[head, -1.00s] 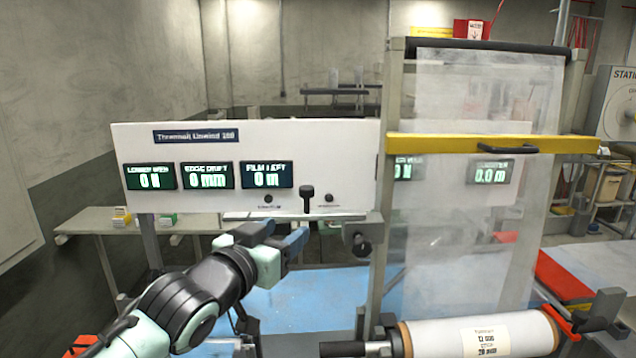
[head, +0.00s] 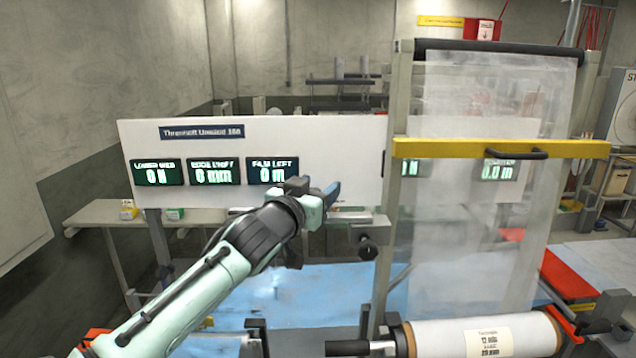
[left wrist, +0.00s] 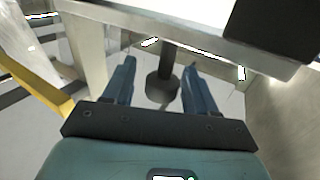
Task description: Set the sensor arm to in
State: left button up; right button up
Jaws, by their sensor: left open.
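In the left wrist view the gripper (left wrist: 160,80) has a finger on each side of the knob, with visible gaps. My right gripper is not in view.
The white panel (head: 350,150) carries several green displays. A black knob (head: 367,247) sits below its right end. To the right stand a frame post (head: 392,200), a clear film sheet (head: 480,230), a yellow bar (head: 450,148) with a handle, and a film roll (head: 440,338).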

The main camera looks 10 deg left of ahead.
pick_arm(q)
jog(key=shift+w, duration=0.35)
jog(key=shift+s, duration=0.1)
grip_shut()
